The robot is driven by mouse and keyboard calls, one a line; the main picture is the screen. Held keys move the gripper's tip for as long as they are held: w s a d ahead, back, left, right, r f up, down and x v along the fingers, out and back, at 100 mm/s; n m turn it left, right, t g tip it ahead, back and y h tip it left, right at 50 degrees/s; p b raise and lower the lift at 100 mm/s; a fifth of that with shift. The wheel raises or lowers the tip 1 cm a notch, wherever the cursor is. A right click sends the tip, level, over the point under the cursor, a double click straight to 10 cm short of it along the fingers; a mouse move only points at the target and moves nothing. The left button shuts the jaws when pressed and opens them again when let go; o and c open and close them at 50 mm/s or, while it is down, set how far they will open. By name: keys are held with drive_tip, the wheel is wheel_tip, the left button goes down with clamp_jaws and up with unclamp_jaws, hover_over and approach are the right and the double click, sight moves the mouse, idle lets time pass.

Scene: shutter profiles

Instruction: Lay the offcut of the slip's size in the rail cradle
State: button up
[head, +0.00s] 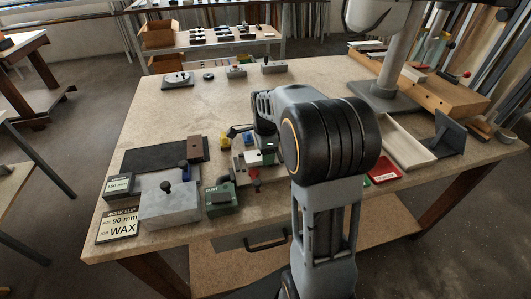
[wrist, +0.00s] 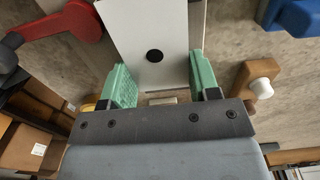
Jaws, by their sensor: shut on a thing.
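A work slip (head: 118,226) at the table's front left reads 90 mm and WAX. My gripper (wrist: 158,80) has green fingers, closed on a white offcut (wrist: 140,25) with a round black spot. In the head view, my arm partly hides the gripper, and a small white piece (head: 266,157) shows beside it, low over the front middle of the table. No size mark is readable on the held offcut. I cannot tell for sure which fixture is the rail cradle.
A grey block with a black knob (head: 165,205), a green DUST box (head: 220,203), a 150 mm box (head: 117,187) and a dark mat (head: 145,158) crowd the front left. A red-knobbed fitting (head: 255,174) stands near my gripper.

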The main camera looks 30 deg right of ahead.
drive_tip(key=shift+f, duration=0.1)
drive_tip(key=shift+s+f+b, duration=0.25)
drive_tip(key=shift+f+b, duration=0.15)
drive_tip(key=shift+f, duration=0.25)
drive_tip(key=o, duration=0.9)
drive_tip(key=shift+f, duration=0.2)
wheel_tip(320, 180, up, 13)
drive_tip(key=p, duration=0.2)
drive_tip(key=s+a+f+n+t, duration=0.1)
drive_tip(key=s+a+f+n, duration=0.1)
drive_tip(key=s+n, duration=0.3)
drive_tip(key=s+a+f+n+t, duration=0.1)
drive_tip(key=s+a+n, duration=0.3)
drive_tip(key=n, duration=0.4)
drive_tip(key=s+a+f+n+t, duration=0.1)
drive_tip(key=s+a+f+n, duration=0.2)
drive_tip(key=s+n, duration=0.3)
drive_tip(key=shift+s+a+f+n, duration=0.25)
drive_tip(key=shift+a+n, duration=0.1)
drive_tip(key=shift+n, duration=0.25)
